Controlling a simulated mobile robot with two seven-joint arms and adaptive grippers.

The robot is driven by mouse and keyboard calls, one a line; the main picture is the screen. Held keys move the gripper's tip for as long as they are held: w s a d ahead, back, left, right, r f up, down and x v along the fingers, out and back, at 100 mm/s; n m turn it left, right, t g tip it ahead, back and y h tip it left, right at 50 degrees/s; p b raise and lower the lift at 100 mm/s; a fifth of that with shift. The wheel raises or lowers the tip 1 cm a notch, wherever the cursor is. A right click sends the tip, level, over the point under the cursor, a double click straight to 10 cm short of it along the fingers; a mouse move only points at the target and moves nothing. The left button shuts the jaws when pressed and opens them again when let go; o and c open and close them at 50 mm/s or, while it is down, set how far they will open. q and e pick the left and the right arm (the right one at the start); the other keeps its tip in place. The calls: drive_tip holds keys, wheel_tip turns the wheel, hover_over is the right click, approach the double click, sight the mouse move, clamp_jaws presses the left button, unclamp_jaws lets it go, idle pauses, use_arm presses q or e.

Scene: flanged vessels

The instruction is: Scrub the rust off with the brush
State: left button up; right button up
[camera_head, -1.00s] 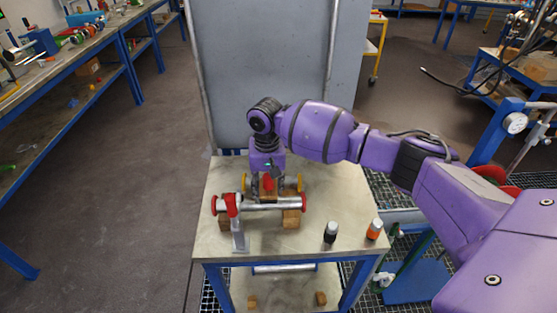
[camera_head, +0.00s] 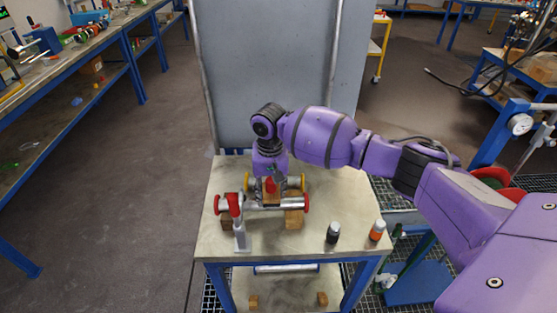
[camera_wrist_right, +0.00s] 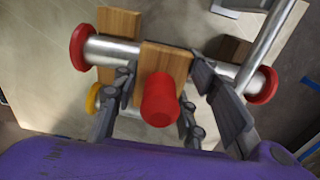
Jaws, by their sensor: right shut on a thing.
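A steel pipe with red end flanges (camera_head: 286,205) lies across the table; it also spans the right wrist view (camera_wrist_right: 112,50). The brush, a wooden block with a red knob (camera_wrist_right: 160,100), sits between the fingers of my right gripper (camera_wrist_right: 163,70) and is over the middle of the pipe, seeming to touch it. In the head view my right gripper (camera_head: 271,186) is shut on the brush and hides part of it. The bristles are hidden, and I cannot make out rust on the pipe. My left gripper is not in view.
Wooden blocks (camera_head: 293,220) are under the pipe. A yellow-flanged piece (camera_head: 302,183) is behind it. A black bottle (camera_head: 332,233) and an orange bottle (camera_head: 377,231) stand front right. The table (camera_head: 345,200) is bare at right.

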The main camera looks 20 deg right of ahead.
drive_tip(key=shift+f, duration=0.25)
drive_tip(key=shift+a, duration=0.15)
